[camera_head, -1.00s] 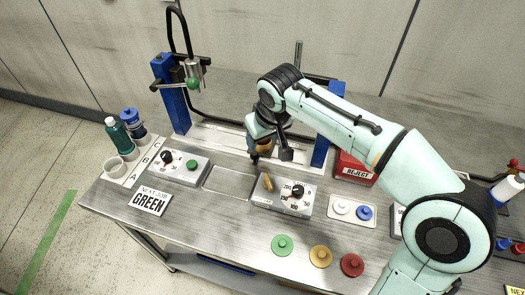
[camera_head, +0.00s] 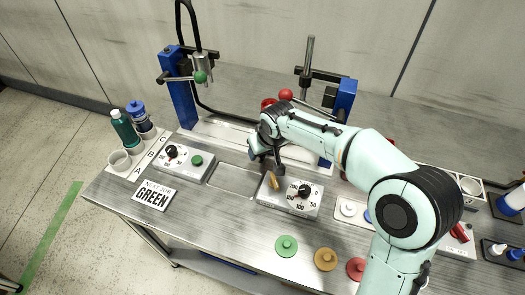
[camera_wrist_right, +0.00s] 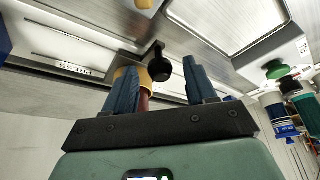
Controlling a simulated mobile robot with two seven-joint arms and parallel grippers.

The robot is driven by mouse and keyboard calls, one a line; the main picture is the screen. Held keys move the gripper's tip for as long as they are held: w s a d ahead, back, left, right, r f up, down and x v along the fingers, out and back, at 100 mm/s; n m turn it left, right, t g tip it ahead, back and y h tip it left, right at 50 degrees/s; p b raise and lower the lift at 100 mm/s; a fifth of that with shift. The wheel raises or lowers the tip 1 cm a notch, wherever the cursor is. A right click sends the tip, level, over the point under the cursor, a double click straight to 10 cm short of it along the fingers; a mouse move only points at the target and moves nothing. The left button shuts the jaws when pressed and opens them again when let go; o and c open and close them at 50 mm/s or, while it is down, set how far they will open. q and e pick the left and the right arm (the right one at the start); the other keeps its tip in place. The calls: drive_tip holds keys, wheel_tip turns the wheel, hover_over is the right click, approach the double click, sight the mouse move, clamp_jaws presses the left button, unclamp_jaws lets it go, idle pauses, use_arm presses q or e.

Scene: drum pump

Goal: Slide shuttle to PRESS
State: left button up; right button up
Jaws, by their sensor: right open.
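The shuttle shows in the right wrist view as a black knob (camera_wrist_right: 161,69) on a dark bracket, beside a yellow-and-brown cylinder (camera_wrist_right: 143,91). It sits at the pale rail (camera_wrist_right: 40,47), whose PRESS label (camera_wrist_right: 74,70) reads upside down to the left. My right gripper (camera_wrist_right: 158,66) is open, with the knob between its fingertips in the picture; I cannot tell whether they touch it. In the head view my right gripper (camera_head: 262,160) is low at the rail (camera_head: 225,131), and my arm hides the shuttle. My left gripper is not in view.
Blue posts stand at the left (camera_head: 182,95) and right (camera_head: 345,101) rail ends. A recessed tray (camera_head: 233,180) and a green-button box (camera_head: 184,161) lie left.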

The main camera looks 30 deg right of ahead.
drive_tip(key=shift+w+f, duration=0.1)
drive_tip(key=shift+f, duration=0.15)
clamp_jaws()
drive_tip(key=s+d, duration=0.3)
drive_tip(key=s+d+b, duration=0.1)
drive_tip(key=s+d, duration=0.2)
drive_tip(key=shift+s+b, duration=0.3)
drive_tip(key=shift+s, duration=0.05)
unclamp_jaws()
drive_tip(key=shift+s, duration=0.15)
drive_tip(key=shift+r, duration=0.1)
drive_tip(key=p+v, duration=0.2)
drive_tip(key=v, duration=1.1)
drive_tip(key=shift+r, duration=0.2)
